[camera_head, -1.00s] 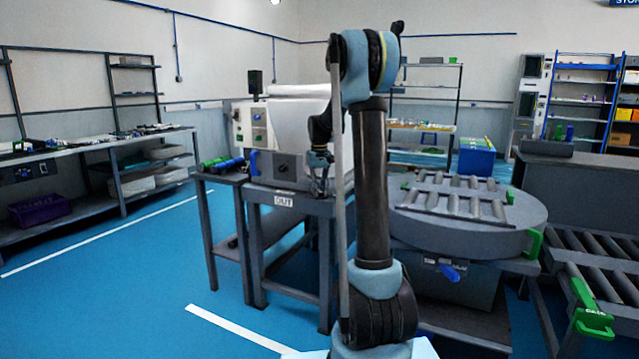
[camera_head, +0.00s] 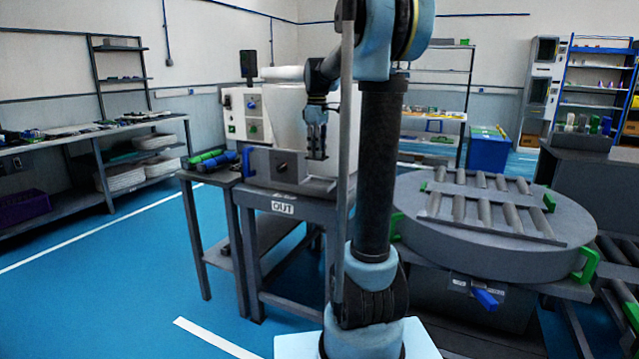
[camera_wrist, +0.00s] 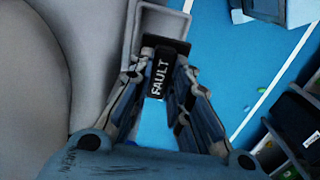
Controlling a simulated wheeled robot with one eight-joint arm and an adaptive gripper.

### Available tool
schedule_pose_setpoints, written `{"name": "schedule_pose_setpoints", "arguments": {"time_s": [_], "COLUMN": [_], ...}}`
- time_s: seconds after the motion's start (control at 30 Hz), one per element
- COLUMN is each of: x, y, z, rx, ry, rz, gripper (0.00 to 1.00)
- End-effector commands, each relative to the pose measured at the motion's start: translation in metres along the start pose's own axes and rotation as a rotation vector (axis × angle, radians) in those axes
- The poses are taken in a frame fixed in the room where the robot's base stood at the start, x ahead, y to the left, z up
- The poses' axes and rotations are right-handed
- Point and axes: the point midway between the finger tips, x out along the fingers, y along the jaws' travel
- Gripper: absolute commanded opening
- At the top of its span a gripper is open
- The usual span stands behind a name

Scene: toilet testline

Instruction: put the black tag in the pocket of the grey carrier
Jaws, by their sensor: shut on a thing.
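My gripper (camera_head: 317,150) is above the right end of a grey block-like unit on the OUT stand in the head view. In the wrist view my gripper (camera_wrist: 161,75) is shut on the black tag (camera_wrist: 160,78), which reads FAULT in white letters. The tag lies between the two fingers, below a dark edge. A grey, raised-edged part (camera_wrist: 133,30) shows just beyond the fingertips; it may belong to the grey carrier. The grey unit (camera_head: 262,162) on the stand may be the carrier, but I cannot tell.
The stand marked OUT (camera_head: 283,207) has a side table with green and blue handles (camera_head: 212,158). A round grey roller table (camera_head: 490,215) stands to the right. A white machine (camera_head: 246,115) is behind the stand. Blue floor is open at the left.

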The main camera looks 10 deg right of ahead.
Motion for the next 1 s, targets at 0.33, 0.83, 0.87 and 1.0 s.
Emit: {"name": "schedule_pose_setpoints", "arguments": {"time_s": [0.33,0.83,0.87,1.0], "x": [0.046,0.093,0.096,0.1], "y": [0.008,0.011,0.011,0.01], "z": [0.013,0.016,0.016,0.016], "rx": [0.016,0.021,0.021,0.021], "ry": [0.0,0.0,0.0,0.0], "rz": [0.0,0.0,0.0,0.0], "gripper": [0.02,0.02,0.02,0.02]}}
